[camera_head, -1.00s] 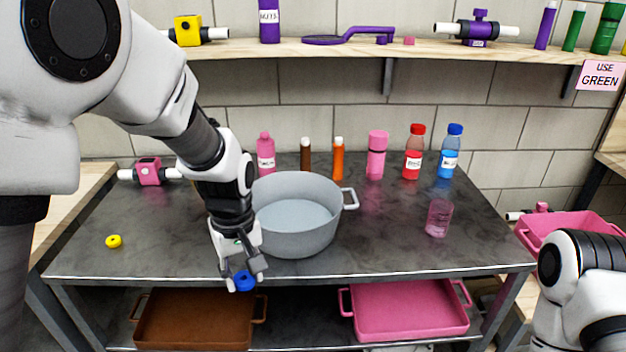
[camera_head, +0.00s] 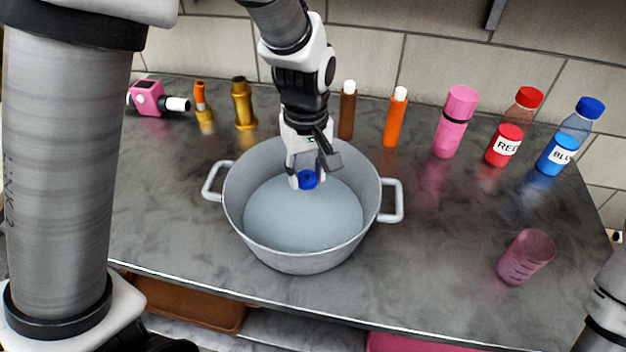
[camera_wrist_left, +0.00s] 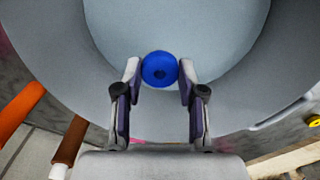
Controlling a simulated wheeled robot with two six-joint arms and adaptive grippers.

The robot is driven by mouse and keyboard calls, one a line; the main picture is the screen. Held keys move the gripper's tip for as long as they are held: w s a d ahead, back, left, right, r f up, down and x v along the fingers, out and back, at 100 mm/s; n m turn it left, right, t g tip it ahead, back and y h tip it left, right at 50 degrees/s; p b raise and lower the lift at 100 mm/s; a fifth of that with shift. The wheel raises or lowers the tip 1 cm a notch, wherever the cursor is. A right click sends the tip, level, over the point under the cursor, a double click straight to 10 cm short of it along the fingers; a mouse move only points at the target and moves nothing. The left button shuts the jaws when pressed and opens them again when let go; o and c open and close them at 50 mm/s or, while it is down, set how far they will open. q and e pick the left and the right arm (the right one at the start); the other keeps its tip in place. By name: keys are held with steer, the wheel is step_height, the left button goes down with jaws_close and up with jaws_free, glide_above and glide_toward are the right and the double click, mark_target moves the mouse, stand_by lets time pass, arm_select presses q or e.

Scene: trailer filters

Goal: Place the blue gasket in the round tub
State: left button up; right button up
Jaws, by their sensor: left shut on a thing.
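The round tub (camera_head: 238,223) is grey with two side handles and stands on the dark worktop. In the head view the gripper and gasket are over the tub's opening, towards its back half. The wrist view shows the tub's pale floor (camera_wrist_left: 175,25) behind the gasket. My right gripper is out of view.
Behind the tub stand a brown bottle (camera_head: 347,110), an orange bottle (camera_head: 395,117) and brass fittings (camera_head: 243,103). To the right are a pink bottle (camera_head: 455,122), red bottle (camera_head: 511,128), blue bottle (camera_head: 568,138) and pink cup (camera_head: 525,257).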

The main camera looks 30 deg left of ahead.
mark_target(308, 204)
arm_select(q)
steer(key=f, duration=0.6)
steer(key=shift+w+f+b, duration=0.2)
steer(key=shift+f+b, duration=0.15)
steer(key=shift+b, duration=0.05)
steer(key=shift+r, duration=0.1)
steer(key=o, duration=0.8)
steer(key=shift+c, duration=0.2)
step_height(308, 204, up, 12)
steer(key=shift+r+p, duration=0.1)
steer(key=shift+p, duration=0.9)
